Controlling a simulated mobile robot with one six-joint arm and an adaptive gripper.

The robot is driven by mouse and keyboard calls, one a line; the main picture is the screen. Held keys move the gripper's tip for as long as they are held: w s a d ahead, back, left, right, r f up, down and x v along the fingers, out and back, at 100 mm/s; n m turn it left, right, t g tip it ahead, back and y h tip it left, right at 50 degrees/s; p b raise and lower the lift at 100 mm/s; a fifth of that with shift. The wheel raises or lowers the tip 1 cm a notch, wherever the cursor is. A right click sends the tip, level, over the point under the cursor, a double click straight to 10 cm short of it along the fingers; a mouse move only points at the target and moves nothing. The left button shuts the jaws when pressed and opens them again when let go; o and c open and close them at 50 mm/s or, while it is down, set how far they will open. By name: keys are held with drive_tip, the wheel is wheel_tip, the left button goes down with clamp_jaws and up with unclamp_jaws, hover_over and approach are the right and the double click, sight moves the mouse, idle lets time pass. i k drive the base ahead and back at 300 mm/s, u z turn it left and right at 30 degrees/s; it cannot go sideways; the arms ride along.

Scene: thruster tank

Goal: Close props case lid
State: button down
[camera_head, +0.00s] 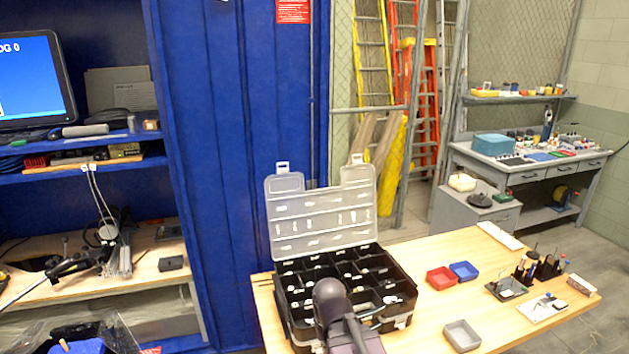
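The props case (291,320) is a black compartment box standing on the wooden table, with small light parts in its compartments. Its clear lid (318,214) stands open, roughly upright at the back of the case, with two latch tabs on its top edge. A dark, rounded part of my arm rises from the bottom of the picture in front of the case and covers its front middle. The fingers of my gripper cannot be made out clearly, so I cannot tell whether they touch the case.
Red (441,278) and blue (463,271) trays and a grey tray (462,335) lie right of the case. Pen holders (538,267) stand farther right. A blue cabinet (230,150) rises behind the case on the left. Bare table shows between the case and the trays.

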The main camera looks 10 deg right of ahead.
sight(301, 222)
drive_tip(key=z, duration=0.2)
drive_tip(key=i, duration=1)
drive_tip(key=z, duration=0.4)
